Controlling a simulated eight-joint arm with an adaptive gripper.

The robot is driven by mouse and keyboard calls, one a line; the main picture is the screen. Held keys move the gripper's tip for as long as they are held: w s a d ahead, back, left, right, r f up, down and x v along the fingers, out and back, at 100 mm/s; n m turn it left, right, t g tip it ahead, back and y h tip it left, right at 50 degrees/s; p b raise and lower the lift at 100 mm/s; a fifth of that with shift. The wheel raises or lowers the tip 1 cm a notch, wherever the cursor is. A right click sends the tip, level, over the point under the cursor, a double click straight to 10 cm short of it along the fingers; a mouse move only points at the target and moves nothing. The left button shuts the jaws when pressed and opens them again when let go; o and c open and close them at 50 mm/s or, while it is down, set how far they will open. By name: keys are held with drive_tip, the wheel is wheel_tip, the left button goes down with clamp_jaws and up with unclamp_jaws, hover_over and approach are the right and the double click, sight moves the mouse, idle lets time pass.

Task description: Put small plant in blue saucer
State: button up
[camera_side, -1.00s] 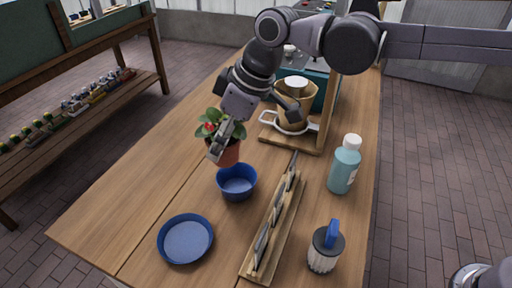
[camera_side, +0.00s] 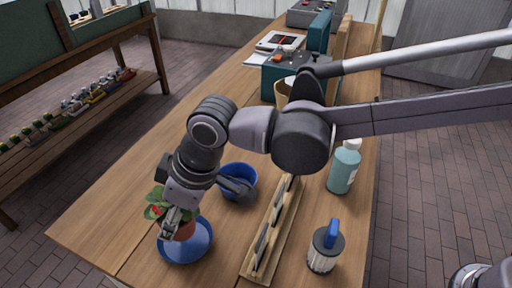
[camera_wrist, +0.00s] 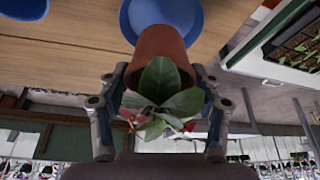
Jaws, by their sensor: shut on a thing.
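The small plant (camera_side: 157,203) has green leaves, red flowers and a terracotta pot; the plant also shows in the wrist view (camera_wrist: 160,85). My gripper (camera_side: 176,225) is shut on the pot, with a finger on each side of it in the wrist view (camera_wrist: 160,100). The blue saucer (camera_side: 186,248) lies on the table at the lower left of the side view. In that view the pot overlaps the saucer's far part; I cannot tell whether they touch. In the wrist view the saucer (camera_wrist: 150,12) shows beyond the pot. My gripper hides part of the pot.
A deeper blue pot (camera_side: 240,180) stands close behind the saucer, beside my wrist. A wooden rack with tools (camera_side: 268,235) lies to the right. A teal bottle (camera_side: 345,167) and a blue-handled jar (camera_side: 325,248) stand farther right. The table (camera_side: 110,225) is bare left of the saucer.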

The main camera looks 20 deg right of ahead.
drive_tip(key=shift+f, duration=2)
drive_tip(key=shift+f, duration=0.15)
drive_tip(key=o, duration=1.3)
drive_tip(key=shift+c, duration=0.2)
drive_tip(key=v, duration=1.2)
